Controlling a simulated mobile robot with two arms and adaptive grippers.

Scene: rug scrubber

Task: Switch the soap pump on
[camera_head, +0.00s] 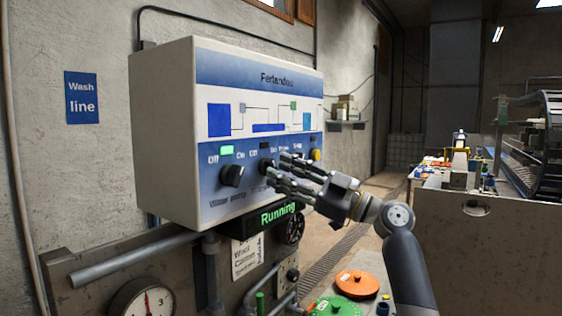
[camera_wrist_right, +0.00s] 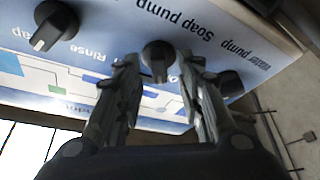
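The control box (camera_head: 165,130) on the wall has a row of dark knobs. The soap pump knob (camera_head: 266,164) is second from the left; it also shows in the wrist view (camera_wrist_right: 157,58), where the label "Soap pump" is upside down. My right gripper (camera_head: 275,170) is at the panel front. Its fingers (camera_wrist_right: 160,66) are apart, one on each side of this knob, with gaps visible; I cannot tell whether either touches it. The lamp above the soap pump knob is dark. My left gripper is not in view.
The water pump knob (camera_head: 232,176) sits to the left, under a lit green lamp (camera_head: 227,151). A selector knob (camera_wrist_right: 55,24) is on the other side. A "Running" display (camera_head: 277,214) hangs below the box. Pipes (camera_head: 135,258) and a gauge (camera_head: 146,299) are lower left.

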